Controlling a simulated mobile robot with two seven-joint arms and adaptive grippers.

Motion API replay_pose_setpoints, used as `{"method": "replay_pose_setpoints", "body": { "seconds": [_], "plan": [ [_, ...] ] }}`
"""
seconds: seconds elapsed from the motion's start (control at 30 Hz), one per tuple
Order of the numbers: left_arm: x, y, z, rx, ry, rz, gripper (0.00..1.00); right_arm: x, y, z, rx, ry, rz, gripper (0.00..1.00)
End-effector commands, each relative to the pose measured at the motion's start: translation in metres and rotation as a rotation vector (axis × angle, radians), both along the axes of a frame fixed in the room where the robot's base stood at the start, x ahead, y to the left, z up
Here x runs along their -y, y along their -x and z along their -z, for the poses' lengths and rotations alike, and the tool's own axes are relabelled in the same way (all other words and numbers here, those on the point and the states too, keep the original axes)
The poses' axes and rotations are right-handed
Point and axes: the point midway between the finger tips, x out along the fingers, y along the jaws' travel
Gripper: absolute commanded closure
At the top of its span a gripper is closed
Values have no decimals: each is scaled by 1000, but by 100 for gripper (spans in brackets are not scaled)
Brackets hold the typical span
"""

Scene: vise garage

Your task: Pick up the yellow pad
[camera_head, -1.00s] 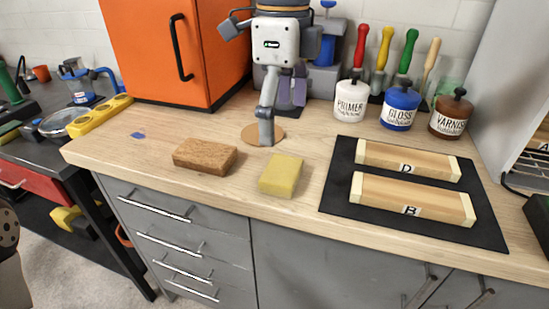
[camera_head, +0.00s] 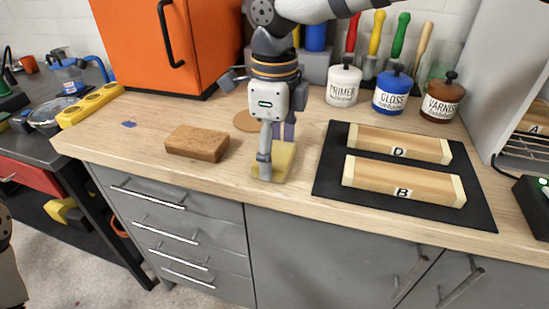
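The yellow pad (camera_head: 286,158) lies on the wooden worktop near its front edge. My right gripper (camera_head: 271,158) points down right over it. One grey finger hangs across the pad's left front part and hides some of it. The other finger shows behind, at the pad's far side. The fingers look spread apart; whether either touches the pad cannot be told. My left gripper is not in view.
A brown sponge-like block (camera_head: 197,143) lies left of the pad. A black mat (camera_head: 329,186) with two wooden blocks is to the right. Jars, including the white primer jar (camera_head: 343,87), stand behind. An orange cabinet (camera_head: 150,45) stands back left.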

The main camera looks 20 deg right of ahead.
Motion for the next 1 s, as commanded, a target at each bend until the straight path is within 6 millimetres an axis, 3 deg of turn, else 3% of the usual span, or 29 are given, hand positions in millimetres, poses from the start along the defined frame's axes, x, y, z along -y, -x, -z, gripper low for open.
{"method": "replay_pose_setpoints", "body": {
  "seconds": [0.3, 0.47, 0.7, 0.8, 1.0],
  "plan": [
    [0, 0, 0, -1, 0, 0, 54, 0, 0, -1, -2, 1, 0, 49],
    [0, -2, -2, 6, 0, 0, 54, 0, -1, -29, 3, -1, 2, 49],
    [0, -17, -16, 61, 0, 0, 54, -30, 46, -101, 12, 1, -3, 49],
    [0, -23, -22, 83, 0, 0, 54, -48, 73, -112, 10, 3, -6, 49],
    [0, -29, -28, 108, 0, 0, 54, -72, 107, -127, 5, 2, -2, 49]
  ]
}}
